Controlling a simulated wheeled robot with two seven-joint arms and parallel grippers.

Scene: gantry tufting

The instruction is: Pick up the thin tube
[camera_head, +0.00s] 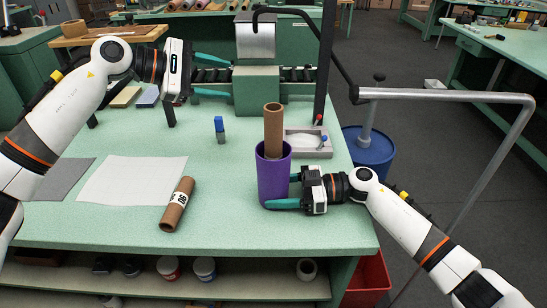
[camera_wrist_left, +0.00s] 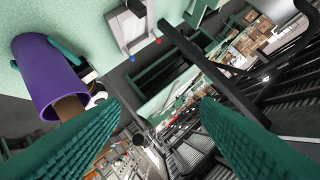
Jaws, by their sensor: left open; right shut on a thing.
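A thin brown cardboard tube (camera_head: 273,130) stands upright in a purple cup (camera_head: 273,178) on the green table. My left gripper (camera_head: 226,77) is open and empty, above and to the left of the cup. In the left wrist view, the cup (camera_wrist_left: 40,72) and the standing tube's end (camera_wrist_left: 70,106) show at left, outside the open fingers.
A white sheet (camera_head: 130,182) and a grey sheet (camera_head: 60,179) lie at left. A blue bottle (camera_head: 219,128) stands behind the labelled tube. A grey tray (camera_head: 306,143) is behind the cup. A green machine (camera_head: 256,90) stands at the back. A metal rail (camera_head: 450,95) runs at right.

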